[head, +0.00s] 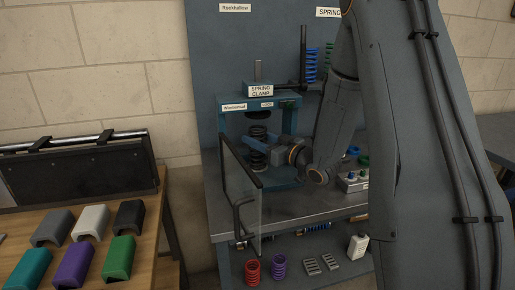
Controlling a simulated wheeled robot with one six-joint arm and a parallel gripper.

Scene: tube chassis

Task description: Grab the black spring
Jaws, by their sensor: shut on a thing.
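The black spring (258,160) stands upright inside the blue spring clamp (260,102), which carries a "SPRING CLAMP" label. My gripper (257,147) reaches in from the right and is shut on the spring about halfway up its height. The fingers hide the middle coils, while coils show above and below them. The spring appears to be still between the clamp's upper and lower parts. Whether its lower end touches the clamp base is too small to tell.
A clear guard door (241,200) with a dark handle stands open in front of the clamp. A control box (352,182) sits right of it. Red (252,271) and purple springs (280,265) stand on the lower shelf. Blue springs (311,64) hang behind. A wooden table (155,235) holds coloured covers at left.

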